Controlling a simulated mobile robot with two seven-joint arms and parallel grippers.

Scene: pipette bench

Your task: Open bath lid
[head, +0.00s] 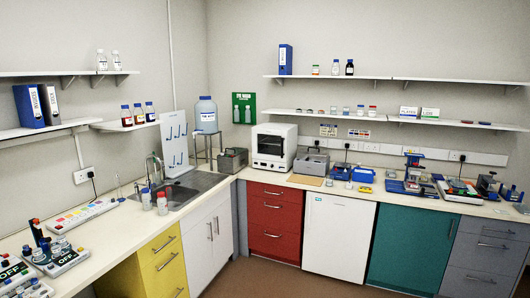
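Two grey metal boxes stand on the bench and either could be the bath; I cannot tell which from this view. One grey box (233,163) stands in the back corner, left of the white oven. The other grey box (311,164) stands just right of the oven, with a dark handle on top. Both tops look closed, but they are small and far away. Neither of my grippers is in view, and nothing is seen touching either box.
A white oven (274,147) stands between the two boxes. A brown board (305,180) lies in front of the right box. A sink (183,188) and a large blue-capped bottle (206,116) are to the left. Racks and devices crowd the right counter. Brown floor (262,278) is clear.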

